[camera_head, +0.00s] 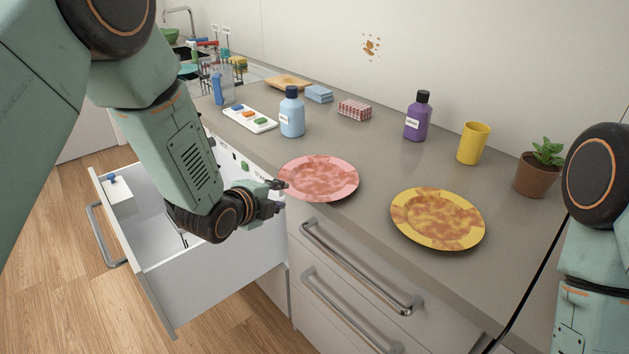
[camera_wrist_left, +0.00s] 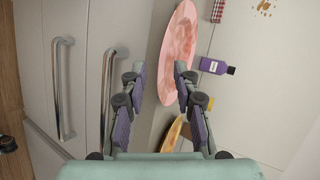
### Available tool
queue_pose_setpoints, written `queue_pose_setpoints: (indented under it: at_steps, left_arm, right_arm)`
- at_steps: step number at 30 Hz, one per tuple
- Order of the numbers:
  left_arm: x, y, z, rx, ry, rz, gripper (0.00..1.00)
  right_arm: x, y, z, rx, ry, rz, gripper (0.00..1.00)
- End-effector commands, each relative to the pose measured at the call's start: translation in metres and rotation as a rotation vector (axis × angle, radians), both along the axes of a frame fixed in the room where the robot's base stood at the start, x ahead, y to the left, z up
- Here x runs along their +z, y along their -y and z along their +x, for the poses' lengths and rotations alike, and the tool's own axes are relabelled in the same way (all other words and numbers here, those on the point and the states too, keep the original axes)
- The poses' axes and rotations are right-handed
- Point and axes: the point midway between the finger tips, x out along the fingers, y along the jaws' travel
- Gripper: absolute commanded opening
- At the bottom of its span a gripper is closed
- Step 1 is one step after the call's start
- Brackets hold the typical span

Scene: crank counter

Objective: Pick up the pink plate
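The pink plate (camera_head: 319,178) lies on the counter near its front edge, its left rim slightly over the edge. It has reddish-brown stains. My left gripper (camera_head: 279,196) is at the plate's left rim, with its fingers apart and nothing held. In the left wrist view, the pink plate (camera_wrist_left: 180,42) shows beyond the fingers, and its near rim lies in the gap between the fingertips of my left gripper (camera_wrist_left: 158,80). I cannot tell whether a finger touches it. Of my right arm, only a part shows at the right edge; its gripper is out of view.
A stained yellow plate (camera_head: 437,219) lies to the right. Behind stand a blue bottle (camera_head: 292,117), a purple bottle (camera_head: 417,120), a yellow cup (camera_head: 473,144) and a potted plant (camera_head: 537,175). An open drawer (camera_head: 215,275) sits below my left gripper. Drawer handles (camera_head: 360,268) face forward.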

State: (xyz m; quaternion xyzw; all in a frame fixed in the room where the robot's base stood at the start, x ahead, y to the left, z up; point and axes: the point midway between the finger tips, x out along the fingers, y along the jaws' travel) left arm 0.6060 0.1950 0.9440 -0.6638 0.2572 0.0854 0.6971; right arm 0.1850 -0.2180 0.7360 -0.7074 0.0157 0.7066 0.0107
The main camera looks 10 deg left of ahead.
Motion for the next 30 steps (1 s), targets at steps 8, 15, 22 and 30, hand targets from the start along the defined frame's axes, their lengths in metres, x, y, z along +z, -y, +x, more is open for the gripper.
queue_pose_setpoints:
  at_steps: [8,15,22,30]
  left_arm:
    - [-0.018,0.01,0.027,-0.003,0.0,0.001,0.3]
    - [-0.019,0.012,0.03,-0.002,0.0,0.0,0.3]
    - [-0.019,0.013,0.03,-0.002,0.0,0.0,0.16]
    - [-0.019,0.013,0.029,-0.002,0.0,0.0,0.0]
  right_arm:
    - [-0.002,0.0,0.0,-0.003,0.0,0.0,0.4]
    - [-0.002,0.0,0.0,-0.002,0.0,0.0,0.4]
    - [-0.002,0.0,0.0,-0.002,0.0,0.0,0.4]
    - [-0.002,0.0,0.0,-0.002,0.0,0.0,0.4]
